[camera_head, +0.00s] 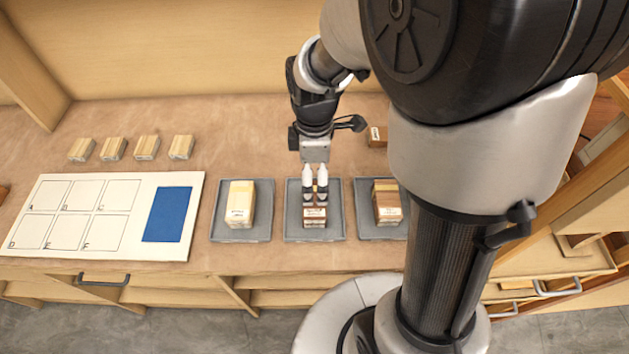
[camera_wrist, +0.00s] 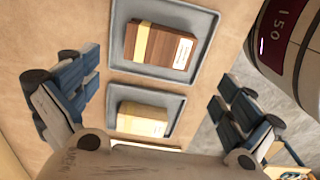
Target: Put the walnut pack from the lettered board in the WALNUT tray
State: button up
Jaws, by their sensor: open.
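The lettered board (camera_head: 120,248) lies at left; its lettered cells look empty and no pack shows on it. Three grey trays stand to its right. The left tray (camera_head: 260,236) holds a pale pack (camera_head: 240,203). The middle tray (camera_head: 336,234) holds a brown pack (camera_head: 315,218), partly behind my fingers. The right tray (camera_head: 366,232) holds a brown pack (camera_head: 387,203), partly hidden by my arm. I cannot read which tray is WALNUT. My gripper (camera_head: 315,190) is open above the middle tray. In the wrist view nothing is between its fingers (camera_wrist: 158,105).
Several small pale packs (camera_head: 146,147) stand in a row behind the board. Another brown pack (camera_head: 377,136) sits behind the right tray, partly covered by my arm. A blue panel (camera_head: 168,214) fills the board's right part. The worktop behind the left tray is clear.

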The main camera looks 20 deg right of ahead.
jog(key=s+r+m+t, duration=0.4)
jog(key=s+r+m, duration=1)
jog(key=s+r, duration=0.1)
jog(key=shift+r+t, duration=0.3)
jog(key=shift+r, duration=0.3)
